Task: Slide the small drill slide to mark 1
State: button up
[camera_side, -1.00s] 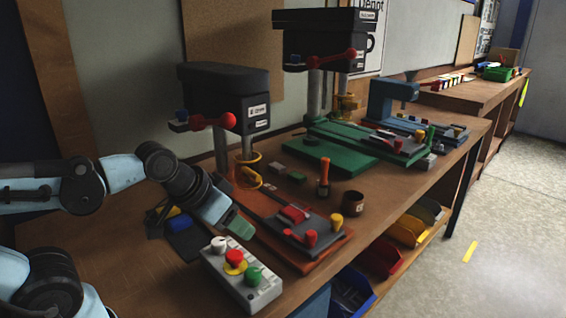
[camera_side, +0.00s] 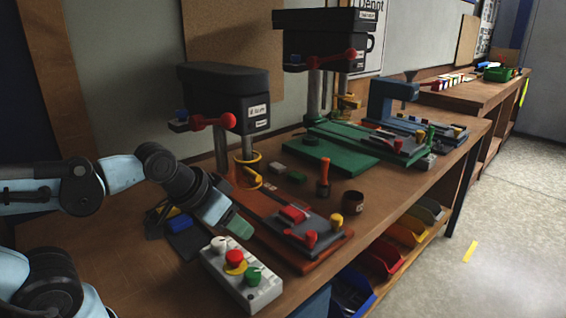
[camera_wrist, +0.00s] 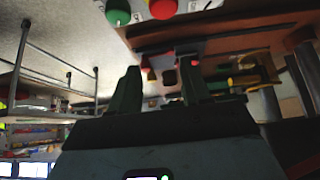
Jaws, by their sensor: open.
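The small drill (camera_side: 224,95) stands on the near bench, a black press with a red ball lever. I cannot read mark 1.
A grey control box (camera_side: 243,277) with white, red and green buttons stands close below my gripper. A wooden-handled tool (camera_side: 323,178) and a dark cup (camera_side: 352,202) stand behind the slide. The larger drill's green base (camera_side: 330,148) is farther back. Bins hang below the bench edge.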

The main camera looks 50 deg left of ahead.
aim_at(268, 219)
jog(key=shift+w+d, duration=0.3)
jog(key=shift+d, duration=0.15)
jog(key=c, duration=0.4)
jog(key=w+d, duration=0.1)
jog(key=d, duration=0.1)
jog(key=w+d+m+g+y, duration=0.1)
jog(key=d, duration=0.1)
jog(key=w+d+m, duration=0.1)
jog(key=w+d, duration=0.1)
jog(key=shift+w+f+y, duration=0.1)
jog(key=shift+f+y, duration=0.15)
jog(key=shift+y, duration=0.05)
grip_shut()
jog(key=w+d+f+m+y, duration=0.1)
jog(key=w+d+f+y, duration=0.15)
jog(key=d, duration=0.45)
jog(key=shift+h, duration=0.35)
jog(key=w+a+f, duration=0.1)
jog(key=w+f, duration=0.1)
jog(key=w+a+f, duration=0.4)
jog(key=f, duration=0.1)
jog(key=shift+w+a, duration=0.15)
jog(key=shift+w, duration=0.2)
jog(key=shift+w+a, duration=0.2)
jog(key=shift+a, duration=0.15)
jog(key=shift+a, duration=0.1)
jog(key=a, duration=1.6)
jog(key=shift+a, duration=0.25)
jog(key=shift+d, duration=0.1)
